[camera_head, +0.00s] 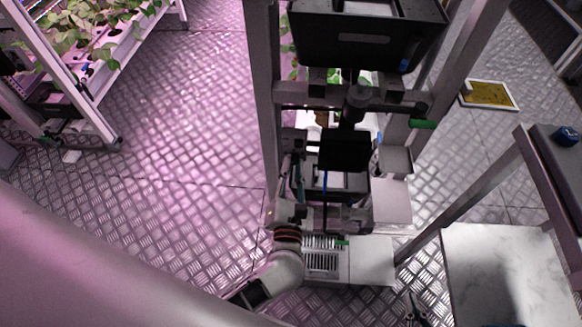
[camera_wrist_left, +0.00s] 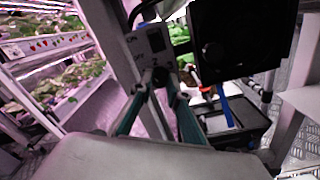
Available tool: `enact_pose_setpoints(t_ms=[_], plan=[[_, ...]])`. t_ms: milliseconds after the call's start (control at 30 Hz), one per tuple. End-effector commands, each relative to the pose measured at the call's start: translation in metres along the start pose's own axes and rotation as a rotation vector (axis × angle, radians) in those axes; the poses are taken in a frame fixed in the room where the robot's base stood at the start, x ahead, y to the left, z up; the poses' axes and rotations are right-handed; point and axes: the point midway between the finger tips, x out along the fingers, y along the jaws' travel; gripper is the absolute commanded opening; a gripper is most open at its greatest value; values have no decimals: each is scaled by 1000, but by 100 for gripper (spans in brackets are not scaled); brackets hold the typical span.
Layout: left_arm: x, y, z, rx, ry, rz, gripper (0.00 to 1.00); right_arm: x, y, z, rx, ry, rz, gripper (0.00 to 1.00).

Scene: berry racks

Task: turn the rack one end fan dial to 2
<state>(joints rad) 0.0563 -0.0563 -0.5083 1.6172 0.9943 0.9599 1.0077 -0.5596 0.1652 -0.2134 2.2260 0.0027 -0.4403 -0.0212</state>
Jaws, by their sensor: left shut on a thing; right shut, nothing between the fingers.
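In the left wrist view a small dark dial (camera_wrist_left: 160,76) sits on a grey panel (camera_wrist_left: 154,44) with printed markings, including OFF and a 2. My left gripper's teal fingers (camera_wrist_left: 160,88) close in on the dial from both sides, and it is shut on it. In the head view my left gripper (camera_head: 298,178) is at the left side of the rack end, below the upper black box. The dial is hidden there. My right gripper (camera_head: 412,300) appears small at the bottom edge, shut and empty, away from the rack.
A black box (camera_head: 365,42) and grey posts (camera_head: 262,90) stand around the left gripper. A white table (camera_head: 495,265) is at lower right, and a yellow panel (camera_head: 490,94) lies at upper right. A planted rack (camera_head: 85,88) is at upper left. The floor between is clear.

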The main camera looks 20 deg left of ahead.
Motion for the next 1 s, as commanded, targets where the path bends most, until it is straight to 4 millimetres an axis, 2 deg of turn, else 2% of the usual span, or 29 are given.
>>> enact_pose_setpoints(t_ms=[133, 500, 1000], plan=[[1, 2, 5, 136, -7, 3, 0, -2, 5, -7, -1, 10, 9, 0], [1, 0, 3, 426, -13, 2, 0, -7, 8, 2, 0, -16, 19, 0], [0, -1, 1, 580, -15, 1, 0, -6, 8, 3, 8, -20, 25, 0]])
